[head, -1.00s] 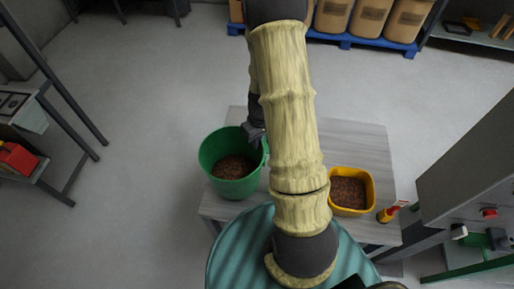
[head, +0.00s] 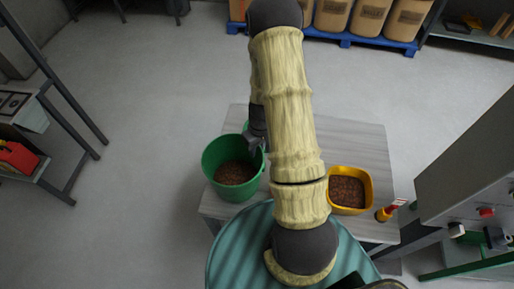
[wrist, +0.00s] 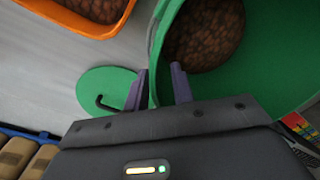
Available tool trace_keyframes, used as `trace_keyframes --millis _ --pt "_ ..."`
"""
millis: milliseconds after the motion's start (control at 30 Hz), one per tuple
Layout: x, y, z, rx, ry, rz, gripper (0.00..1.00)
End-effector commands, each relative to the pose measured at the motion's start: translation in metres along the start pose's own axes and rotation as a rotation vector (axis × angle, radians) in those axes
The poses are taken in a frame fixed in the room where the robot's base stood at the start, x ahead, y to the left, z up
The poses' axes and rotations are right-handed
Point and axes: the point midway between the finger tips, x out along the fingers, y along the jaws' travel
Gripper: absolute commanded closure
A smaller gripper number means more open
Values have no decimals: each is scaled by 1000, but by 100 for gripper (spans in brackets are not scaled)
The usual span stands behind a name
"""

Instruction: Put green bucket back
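The green bucket (head: 212,180) stands at the left edge of the grey table, holding brown pellets. Whether it rests on the table or is slightly raised cannot be told. My gripper (head: 256,148) is at its far right rim. A flat green disc (wrist: 103,92) with a black hook-shaped piece lies on the table beside the bucket. Part of the disc is hidden in the head view.
A yellow container (head: 370,190) of brown pellets stands on the table (head: 355,145) to the right, near a small red-and-yellow object (head: 386,212). A grey machine (head: 475,160) stands at the right. Floor is clear left of the table.

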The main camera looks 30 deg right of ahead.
Motion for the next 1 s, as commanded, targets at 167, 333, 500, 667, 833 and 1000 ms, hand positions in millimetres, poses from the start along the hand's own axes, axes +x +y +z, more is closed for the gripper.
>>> trace_keyframes --millis 167,333,500,667,833,1000 --pt "0 0 0 0 0 0 76" --pt "-4 0 0 1 0 0 76" --pt "-13 0 -1 -1 3 2 76" --pt "-33 0 -2 -2 5 3 76" --pt "-56 0 -1 -1 4 2 76" --pt "-81 0 -1 -1 5 3 76"
